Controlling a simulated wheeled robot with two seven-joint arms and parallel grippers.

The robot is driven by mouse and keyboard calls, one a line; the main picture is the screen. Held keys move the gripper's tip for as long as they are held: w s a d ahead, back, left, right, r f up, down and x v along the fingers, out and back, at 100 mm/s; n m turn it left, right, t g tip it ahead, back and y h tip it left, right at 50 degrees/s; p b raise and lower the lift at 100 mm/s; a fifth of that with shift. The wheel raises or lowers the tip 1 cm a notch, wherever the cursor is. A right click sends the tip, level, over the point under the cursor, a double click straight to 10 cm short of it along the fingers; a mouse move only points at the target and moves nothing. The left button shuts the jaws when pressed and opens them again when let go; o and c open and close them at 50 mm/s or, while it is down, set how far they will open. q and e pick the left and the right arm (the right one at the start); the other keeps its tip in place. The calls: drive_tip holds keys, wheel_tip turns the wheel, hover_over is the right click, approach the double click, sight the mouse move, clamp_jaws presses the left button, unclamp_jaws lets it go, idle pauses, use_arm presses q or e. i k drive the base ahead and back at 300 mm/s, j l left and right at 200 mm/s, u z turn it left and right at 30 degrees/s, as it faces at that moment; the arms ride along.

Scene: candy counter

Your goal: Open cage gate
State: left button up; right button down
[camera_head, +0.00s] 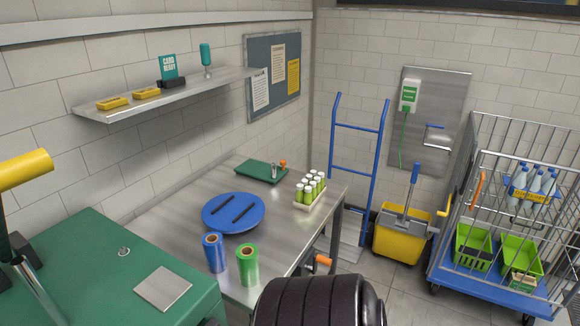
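The wire cage (520,129) stands on a blue wheeled base (487,291) at the right edge. Its front wire gate (500,222) appears shut across the near side, with the contents showing through the bars. An orange handle (477,190) is at the gate's left edge. Inside are bottles (533,190) with a yellow band on an upper shelf, and two green crates (473,247) below. The right side of the cage is cut off by the picture edge. Neither of my grippers is in view. A dark rounded part of mine fills the bottom middle.
A yellow mop bucket (397,241) stands close left of the cage. A blue hand truck (357,172) leans at the wall. The steel table (175,222), with a blue disc and rolls, and a green cabinet (75,260) are at left. Floor shows between table and cage.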

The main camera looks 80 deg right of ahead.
sight(470, 208)
drive_tip(key=z, duration=4.15)
drive_tip(key=i+l, duration=0.1)
drive_tip(key=i, duration=0.25)
